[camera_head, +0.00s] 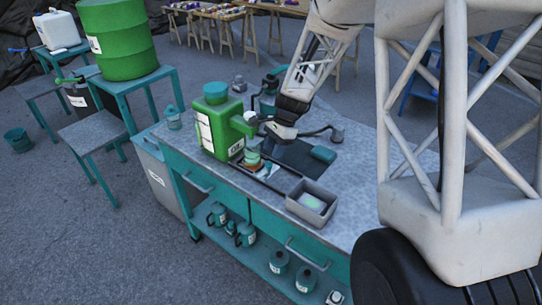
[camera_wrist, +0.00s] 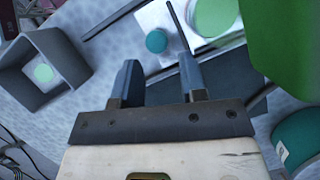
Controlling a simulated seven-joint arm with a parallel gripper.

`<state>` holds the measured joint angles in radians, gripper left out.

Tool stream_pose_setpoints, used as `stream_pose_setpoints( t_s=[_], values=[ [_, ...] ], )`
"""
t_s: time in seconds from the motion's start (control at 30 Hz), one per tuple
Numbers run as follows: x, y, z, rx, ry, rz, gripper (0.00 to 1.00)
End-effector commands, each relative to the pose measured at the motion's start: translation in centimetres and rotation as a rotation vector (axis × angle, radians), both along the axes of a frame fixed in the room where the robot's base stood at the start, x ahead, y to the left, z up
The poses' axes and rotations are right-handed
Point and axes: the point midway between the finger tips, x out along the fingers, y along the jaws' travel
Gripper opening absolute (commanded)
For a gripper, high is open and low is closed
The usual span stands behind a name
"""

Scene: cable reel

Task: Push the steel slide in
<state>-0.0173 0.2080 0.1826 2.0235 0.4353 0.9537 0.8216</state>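My gripper (camera_wrist: 158,68) is open in the wrist view, with a clear gap between its two dark fingers and nothing held. Below the fingers lies a pale plate (camera_wrist: 153,16) with a teal knob (camera_wrist: 156,41) and a green disc (camera_wrist: 217,14). A thin dark rod (camera_wrist: 178,25) reaches toward the right finger; I cannot tell whether they touch. A long grey bar (camera_wrist: 224,43) runs behind that finger. I cannot tell which piece is the steel slide. In the head view my arm comes down beside the green canister (camera_head: 207,128), over the bench; the fingertips are unclear there.
An open grey box (camera_head: 312,202) stands on the bench (camera_head: 345,190) near its front edge, and in the wrist view at left (camera_wrist: 32,62). A small green-topped stack (camera_head: 252,157) stands beside the canister. A teal item (camera_head: 323,154) lies on a dark mat. The bench's right part is clear.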

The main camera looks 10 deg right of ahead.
Motion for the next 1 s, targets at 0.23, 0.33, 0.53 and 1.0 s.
stream_pose_setpoints(
  t_s=[0.23, 0.33, 0.53, 1.0],
  values=[
    [0.5, -0.9, 2.5, 0.001, -0.002, -0.001, 0.39],
    [0.6, -1.1, 3.0, 0.0, -0.002, 0.001, 0.39],
    [0.6, -1.2, 3.2, 0.001, -0.001, 0.001, 0.39],
    [-0.4, -1.4, 4.4, -0.006, -0.026, 0.032, 0.39]
  ],
)
